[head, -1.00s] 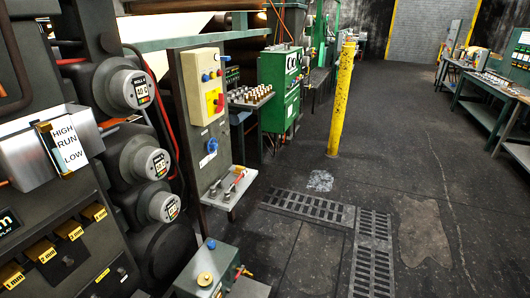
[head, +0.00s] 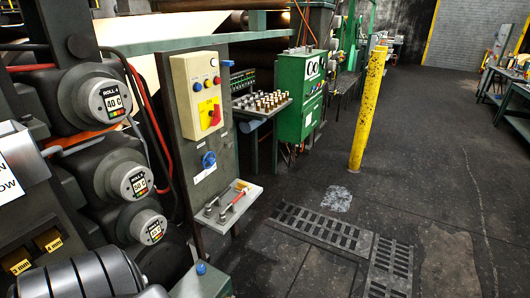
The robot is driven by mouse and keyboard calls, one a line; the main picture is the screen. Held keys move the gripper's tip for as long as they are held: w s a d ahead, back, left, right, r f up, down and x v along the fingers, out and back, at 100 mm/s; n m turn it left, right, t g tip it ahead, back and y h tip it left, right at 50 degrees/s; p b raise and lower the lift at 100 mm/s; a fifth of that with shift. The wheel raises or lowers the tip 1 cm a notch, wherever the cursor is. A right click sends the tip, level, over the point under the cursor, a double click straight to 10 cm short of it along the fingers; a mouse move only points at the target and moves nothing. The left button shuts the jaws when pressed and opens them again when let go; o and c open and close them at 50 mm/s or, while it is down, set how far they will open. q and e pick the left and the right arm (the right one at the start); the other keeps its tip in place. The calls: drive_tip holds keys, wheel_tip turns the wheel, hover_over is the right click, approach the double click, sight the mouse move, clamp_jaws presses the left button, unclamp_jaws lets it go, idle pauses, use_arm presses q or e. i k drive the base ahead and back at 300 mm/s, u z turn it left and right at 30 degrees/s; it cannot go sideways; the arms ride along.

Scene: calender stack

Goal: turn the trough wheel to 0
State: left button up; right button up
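A blue wheel (head: 209,160) sits on the front of the grey upright panel (head: 186,120), below a yellow control box. It is the likeliest trough wheel, but its marking is too small to read. A pale label lies just under it. Neither of my grippers is in view. A dark ribbed rounded shape at the lower left may be part of my arm.
The yellow box (head: 190,86) carries a red and yellow switch. A shelf (head: 230,208) with red-handled fittings juts out below the wheel. Roll gauges (head: 112,99) line the left. A green cabinet (head: 291,110) and yellow post (head: 366,108) stand behind.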

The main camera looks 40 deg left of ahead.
sight(211, 161)
drive_tip(key=z, duration=0.2)
drive_tip(key=i, duration=2.35)
drive_tip(key=u, duration=0.45)
drive_tip(key=i, duration=1.05)
drive_tip(key=u, duration=1.85)
drive_tip(key=i, duration=0.9)
drive_tip(key=u, duration=0.7)
